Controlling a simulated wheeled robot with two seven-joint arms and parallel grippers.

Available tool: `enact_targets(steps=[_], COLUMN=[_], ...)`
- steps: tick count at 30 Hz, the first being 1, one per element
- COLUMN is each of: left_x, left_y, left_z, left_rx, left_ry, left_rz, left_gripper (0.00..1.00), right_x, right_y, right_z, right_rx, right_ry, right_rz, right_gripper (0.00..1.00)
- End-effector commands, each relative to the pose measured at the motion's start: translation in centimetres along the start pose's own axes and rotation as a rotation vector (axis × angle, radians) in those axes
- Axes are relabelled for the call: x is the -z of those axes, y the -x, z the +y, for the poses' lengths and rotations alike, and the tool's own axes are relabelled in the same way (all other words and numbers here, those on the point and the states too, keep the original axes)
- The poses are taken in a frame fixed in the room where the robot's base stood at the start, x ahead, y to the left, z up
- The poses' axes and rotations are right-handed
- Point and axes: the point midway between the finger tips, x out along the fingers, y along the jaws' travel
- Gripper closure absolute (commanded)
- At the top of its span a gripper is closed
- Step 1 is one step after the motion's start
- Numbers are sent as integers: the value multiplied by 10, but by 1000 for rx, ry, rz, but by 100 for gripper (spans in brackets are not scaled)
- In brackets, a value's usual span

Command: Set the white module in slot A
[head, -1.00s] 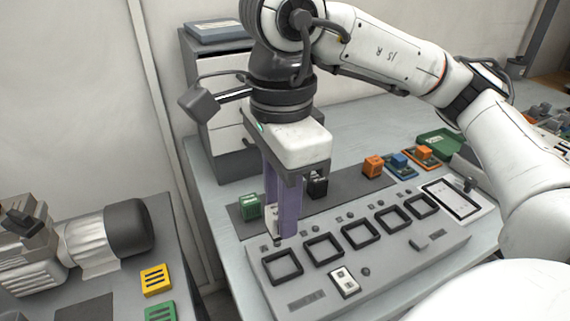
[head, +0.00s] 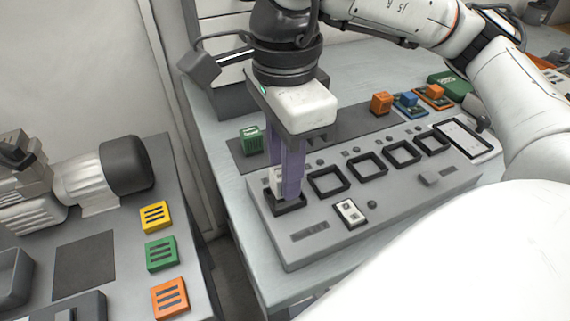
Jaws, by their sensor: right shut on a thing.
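My right gripper (head: 285,190) points down at the leftmost square slot frame (head: 291,208) of the grey panel. Its purple fingers are shut on the white module (head: 276,181), which shows only in part beside and behind them. The module is at this leftmost frame, its lower end close to or inside the rim; I cannot tell whether it is seated. No slot letter is readable. Several other dark square frames (head: 328,180) run in a row to the right and look empty. My left gripper is not in view.
Behind the row lie a green module (head: 251,139), an orange block (head: 381,103) and a blue block (head: 409,99). A white switch plate (head: 350,212) is on the panel front. A side table at left holds a motor (head: 90,180) and yellow, green and orange blocks.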

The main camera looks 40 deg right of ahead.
Motion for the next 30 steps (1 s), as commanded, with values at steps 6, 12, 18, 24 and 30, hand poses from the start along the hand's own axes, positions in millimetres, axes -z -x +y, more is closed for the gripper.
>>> enact_targets(steps=[6, 12, 18, 24, 30], left_x=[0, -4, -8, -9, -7], left_y=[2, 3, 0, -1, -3], left_z=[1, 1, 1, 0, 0], left_rx=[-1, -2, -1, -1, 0], left_ry=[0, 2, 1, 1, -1], left_rz=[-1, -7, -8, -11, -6], left_gripper=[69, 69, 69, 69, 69], right_x=[0, 0, 0, 0, 0], right_y=[1, 0, -1, 0, 0], right_z=[0, 0, 0, 0, 0], right_rx=[0, 0, 1, 0, 0], right_ry=[0, 0, 0, 0, 0], right_rz=[0, -1, -2, -1, -1], right_gripper=[100, 100, 100, 100, 100])
